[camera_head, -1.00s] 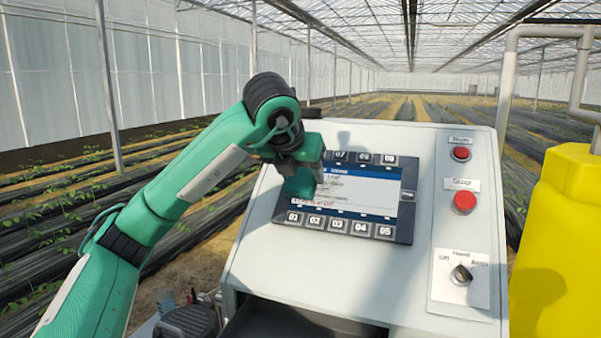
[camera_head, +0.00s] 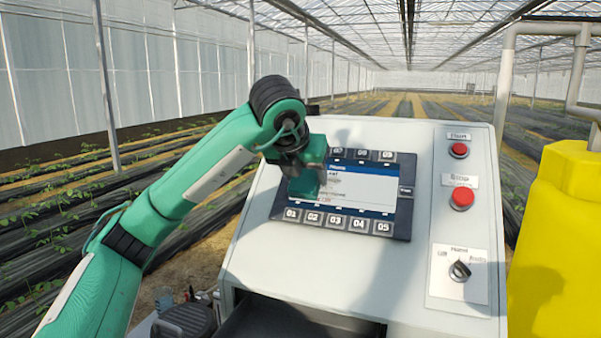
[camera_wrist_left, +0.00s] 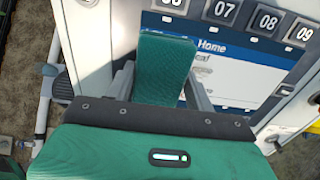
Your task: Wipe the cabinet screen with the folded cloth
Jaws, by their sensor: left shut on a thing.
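The cabinet screen (camera_head: 357,190) is lit, with a blue header and a white page, on the sloped face of the white cabinet (camera_head: 280,265). My left gripper (camera_wrist_left: 158,85) is shut on the folded cloth (camera_wrist_left: 165,62), a thick green pad between its two grey fingers. In the head view the cloth (camera_head: 305,184) lies over the left part of the screen, at or very near its surface; firm contact cannot be made out. The left gripper hides the screen's upper left corner. My right gripper is not in view.
Numbered keys (camera_head: 338,222) line the screen's lower and upper edges. Red buttons (camera_head: 461,199) and a rotary switch (camera_head: 459,271) sit on the right of the panel. A yellow tank (camera_head: 560,240) stands to the right. An open drawer-like recess (camera_head: 285,318) shows below the panel.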

